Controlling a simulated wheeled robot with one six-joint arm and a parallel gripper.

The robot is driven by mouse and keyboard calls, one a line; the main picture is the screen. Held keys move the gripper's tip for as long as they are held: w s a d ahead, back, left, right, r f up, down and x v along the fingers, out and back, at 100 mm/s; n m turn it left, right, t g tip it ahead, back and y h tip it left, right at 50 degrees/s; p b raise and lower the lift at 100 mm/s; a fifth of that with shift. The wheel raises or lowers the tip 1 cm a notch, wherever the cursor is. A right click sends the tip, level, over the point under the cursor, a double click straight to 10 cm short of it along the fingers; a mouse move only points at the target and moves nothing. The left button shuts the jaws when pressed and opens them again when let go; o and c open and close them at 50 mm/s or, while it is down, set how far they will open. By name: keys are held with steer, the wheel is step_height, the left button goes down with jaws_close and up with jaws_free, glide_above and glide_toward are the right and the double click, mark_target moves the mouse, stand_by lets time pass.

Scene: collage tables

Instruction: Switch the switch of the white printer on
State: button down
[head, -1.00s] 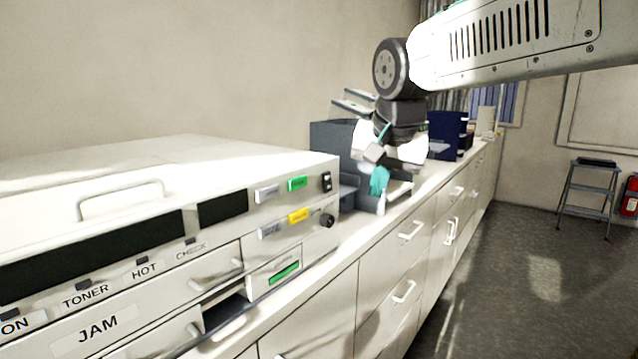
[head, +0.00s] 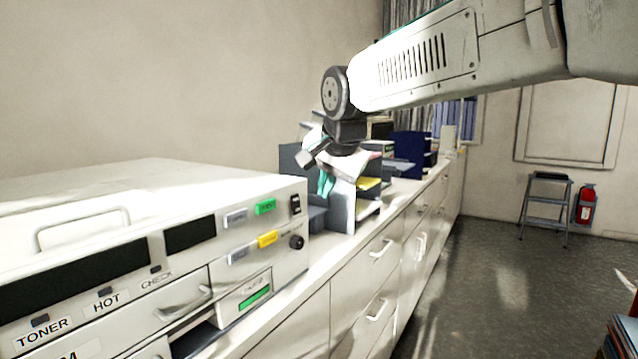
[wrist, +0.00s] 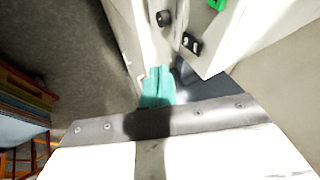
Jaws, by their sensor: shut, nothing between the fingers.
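The white printer (head: 255,219) stands on the counter at the left in the head view. Its small black rocker switch (head: 295,205) is at the upper right of the front panel, above a round black knob (head: 296,242). In the wrist view the switch (wrist: 192,43) is near the top, with the knob (wrist: 164,18) to its left. My gripper (head: 325,184) has teal fingers, is shut and empty, and hangs to the right of the printer, apart from the switch. In the wrist view its fingertips (wrist: 158,80) show below the switch. I cannot tell the switch's position.
Grey and white file holders (head: 343,205) stand on the counter (head: 318,262) just right of the printer, near my gripper. The floor (head: 480,290) in front of the cabinets is open. A step stool (head: 547,210) and a fire extinguisher (head: 585,205) are at the far wall.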

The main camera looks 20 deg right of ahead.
mark_target(296, 204)
steer(key=w+a+f, duration=0.2)
steer(key=w+f, duration=0.4)
steer(key=w, duration=0.1)
steer(key=shift+a, duration=0.15)
